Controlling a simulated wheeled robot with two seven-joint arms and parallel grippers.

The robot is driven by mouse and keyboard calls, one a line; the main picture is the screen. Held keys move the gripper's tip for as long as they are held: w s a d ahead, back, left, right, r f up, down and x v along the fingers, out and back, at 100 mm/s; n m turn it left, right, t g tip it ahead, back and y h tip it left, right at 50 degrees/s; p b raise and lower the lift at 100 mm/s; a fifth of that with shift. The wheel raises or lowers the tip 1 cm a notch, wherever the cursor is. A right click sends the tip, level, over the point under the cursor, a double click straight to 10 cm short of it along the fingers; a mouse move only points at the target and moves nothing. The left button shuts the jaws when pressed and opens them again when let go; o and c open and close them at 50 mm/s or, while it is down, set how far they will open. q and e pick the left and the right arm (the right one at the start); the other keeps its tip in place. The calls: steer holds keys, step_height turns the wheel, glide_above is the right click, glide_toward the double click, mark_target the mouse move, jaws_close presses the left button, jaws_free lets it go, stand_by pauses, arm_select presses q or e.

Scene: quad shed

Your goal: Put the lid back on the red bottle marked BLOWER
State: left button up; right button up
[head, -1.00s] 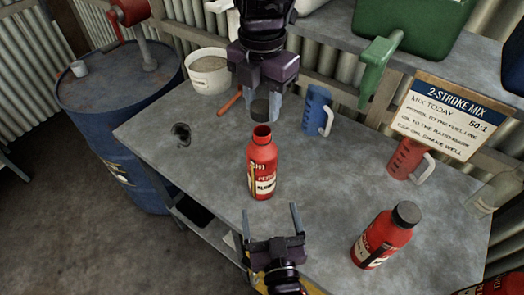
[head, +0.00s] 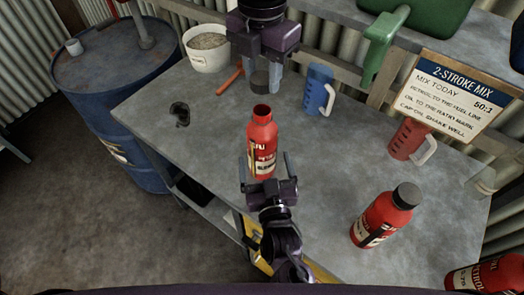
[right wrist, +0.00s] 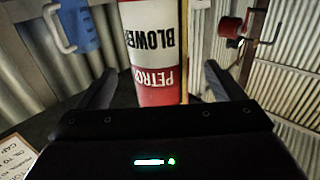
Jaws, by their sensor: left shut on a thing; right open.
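The red bottle marked BLOWER (head: 263,135) stands upright and uncapped on the bench, its dark mouth showing. Its label reads upside down in the right wrist view (right wrist: 153,50). My left gripper (head: 261,85) is shut on the dark grey lid (head: 260,83) and holds it above and behind the bottle mouth, apart from it. My right gripper (head: 264,162) is open in front of the bottle, its fingers at either side of the lower body. In the right wrist view the bottle shows between the fingers (right wrist: 158,88); I cannot tell whether they touch it.
A capped red bottle (head: 383,220) stands at the front right. A blue jug (head: 317,90) and a red jug (head: 406,138) stand behind. A black object (head: 180,114) lies at left, near an orange-handled tool (head: 230,80). The bench (head: 320,160) is clear between.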

mark_target(263, 93)
steer(key=w, duration=0.5)
steer(key=shift+a, duration=0.4)
steer(key=shift+c, duration=0.2)
steer(key=c, duration=1.4)
arm_select(q)
steer(key=shift+f, duration=2.45)
steer(key=shift+f, duration=0.9)
steer(key=shift+f, duration=0.5)
